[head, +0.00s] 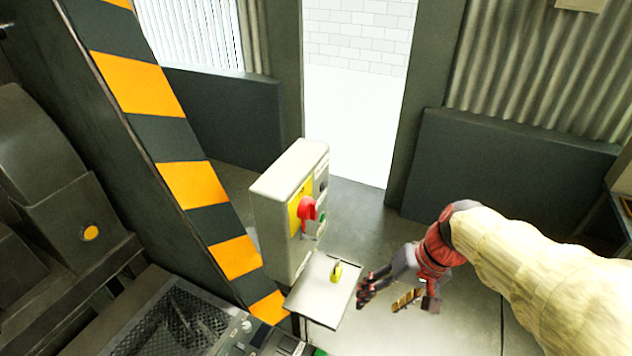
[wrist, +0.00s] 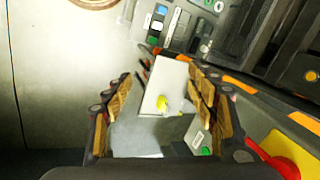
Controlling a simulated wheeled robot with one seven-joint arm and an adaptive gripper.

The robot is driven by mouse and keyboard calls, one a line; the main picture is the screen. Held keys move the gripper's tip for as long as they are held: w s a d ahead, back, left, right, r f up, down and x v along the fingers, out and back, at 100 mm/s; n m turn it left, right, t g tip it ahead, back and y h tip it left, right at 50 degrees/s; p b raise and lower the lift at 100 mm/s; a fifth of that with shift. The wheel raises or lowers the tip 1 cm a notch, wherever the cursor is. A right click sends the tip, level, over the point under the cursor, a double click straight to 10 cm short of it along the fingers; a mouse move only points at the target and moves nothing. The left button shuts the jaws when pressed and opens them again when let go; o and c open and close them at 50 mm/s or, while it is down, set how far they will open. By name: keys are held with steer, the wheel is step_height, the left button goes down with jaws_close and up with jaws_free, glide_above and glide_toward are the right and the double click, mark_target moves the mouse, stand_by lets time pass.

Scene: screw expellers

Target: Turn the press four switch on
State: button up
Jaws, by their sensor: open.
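A pale grey switch box (head: 275,207) stands upright beside the striped post. On its face is a red rotary switch (head: 307,208) on a yellow plate (head: 295,216); no label readable here names the press. The red switch also shows at the lower right edge of the wrist view (wrist: 288,160), partly cut off. My gripper (head: 398,297) is open and empty, to the right of the box and lower than the switch, apart from both. In the wrist view, my gripper's padded fingers (wrist: 161,103) are spread, with the small shelf seen between them.
A small metal shelf (head: 312,296) with a yellow padlock-like item (head: 336,273) juts out below the box, close to my gripper. An orange-and-black striped post (head: 188,185) stands left of the box. Floor behind the box, toward the bright doorway (head: 355,120), is clear.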

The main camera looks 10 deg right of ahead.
steer(key=w+a+r+n+y+p, duration=0.1)
steer(key=w+r+n+y+p, duration=0.15)
steer(key=w+r, duration=0.2)
steer(key=n+t+y+p, duration=0.2)
steer(key=n+t+y, duration=0.3)
steer(key=n, duration=0.6)
glide_toward(316, 208)
steer(key=w+a+f, duration=0.2)
steer(key=shift+g+y, duration=0.3)
steer(key=shift+y, duration=0.15)
steer(key=x, duration=0.7)
steer(key=shift+w, duration=0.1)
steer(key=shift+d, duration=0.1)
steer(key=shift+c, duration=0.5)
steer(key=c, duration=1)
